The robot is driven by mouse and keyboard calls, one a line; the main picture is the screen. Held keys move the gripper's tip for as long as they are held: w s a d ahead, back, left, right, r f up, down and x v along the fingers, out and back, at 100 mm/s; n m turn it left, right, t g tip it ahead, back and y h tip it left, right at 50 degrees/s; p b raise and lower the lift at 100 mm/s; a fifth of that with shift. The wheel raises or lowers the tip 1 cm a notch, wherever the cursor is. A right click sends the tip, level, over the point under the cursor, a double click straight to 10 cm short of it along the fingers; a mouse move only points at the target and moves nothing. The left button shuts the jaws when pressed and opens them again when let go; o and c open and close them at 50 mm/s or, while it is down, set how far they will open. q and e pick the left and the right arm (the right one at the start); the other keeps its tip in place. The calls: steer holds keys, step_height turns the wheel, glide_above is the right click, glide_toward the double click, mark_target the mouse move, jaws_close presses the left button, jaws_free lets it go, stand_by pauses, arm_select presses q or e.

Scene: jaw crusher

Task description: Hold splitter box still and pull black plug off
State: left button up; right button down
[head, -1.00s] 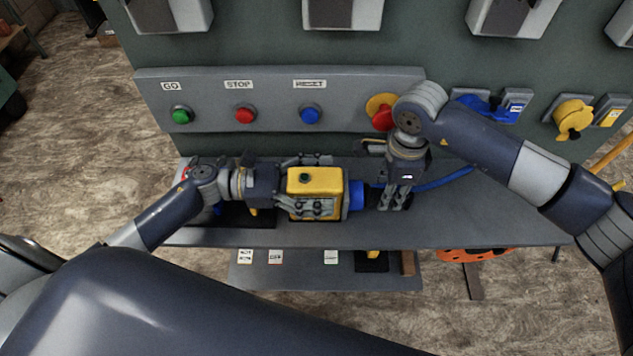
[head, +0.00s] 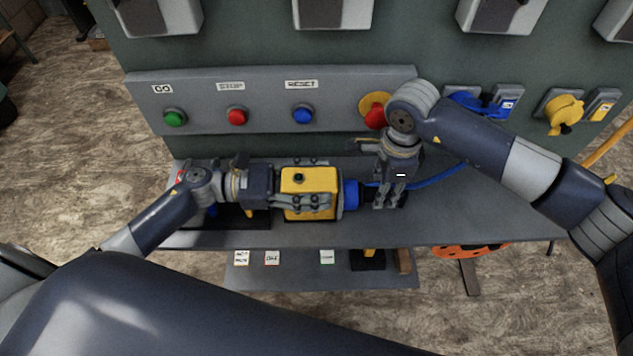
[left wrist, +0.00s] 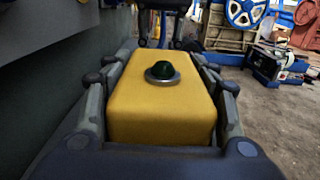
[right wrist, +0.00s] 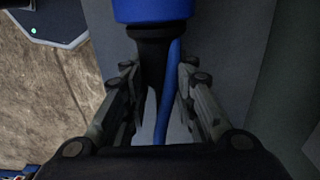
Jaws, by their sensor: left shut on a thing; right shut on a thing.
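The yellow splitter box (head: 308,182) sits above the grey shelf, with a dark green round button on its top face. My left gripper (head: 318,201) is shut on it; the left wrist view shows fingers along both sides of the box (left wrist: 160,105). A blue socket (head: 350,195) faces right from the box. The black plug (right wrist: 151,45) meets the blue socket (right wrist: 152,10) in the right wrist view, with no clear gap. My right gripper (right wrist: 158,78) is shut on the plug, fingers on either side. In the head view this gripper (head: 388,197) mostly hides the plug.
A blue cable (head: 435,177) runs right from the plug along the grey shelf (head: 480,215). Behind is a panel with green, red and blue buttons (head: 303,114) and a red emergency knob (head: 375,115) close to my right wrist. A lower shelf (head: 300,272) holds small labels.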

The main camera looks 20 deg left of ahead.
steer(key=shift+w+d, duration=0.2)
steer(key=shift+d, duration=0.3)
stand_by(0.6)
steer(key=shift+w+d, duration=0.2)
steer(key=shift+d, duration=0.4)
steer(key=shift+w+d, duration=0.2)
steer(key=shift+d, duration=0.35)
arm_select(q)
steer(key=o, duration=1.6)
